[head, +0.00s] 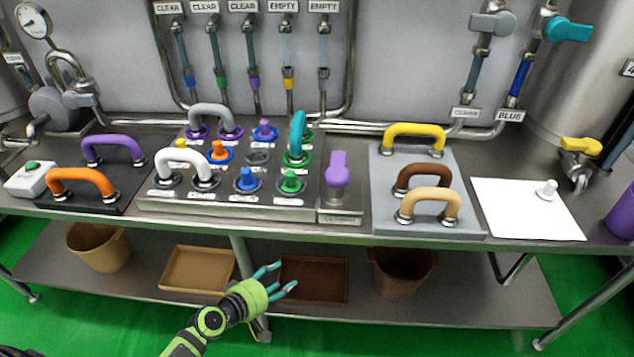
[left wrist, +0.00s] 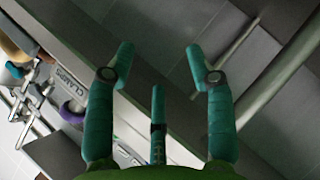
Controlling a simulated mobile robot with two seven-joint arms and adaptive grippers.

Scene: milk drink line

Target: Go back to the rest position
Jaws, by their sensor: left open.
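My left gripper (head: 283,277) is green with teal fingers. In the head view it is in front of the lower shelf, below the table's front edge. It is open and empty, and its spread fingers also show in the left wrist view (left wrist: 158,75). No object is between the fingers. My right gripper is in neither view.
The steel table (head: 330,236) carries a panel of handles and plugs (head: 225,212), a grey board with handles (head: 412,222) and a white mat (head: 527,222). The lower shelf (head: 480,300) holds a tan bin (head: 98,248), a tan tray (head: 198,270), a brown tray (head: 318,280) and a brown bin (head: 403,273).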

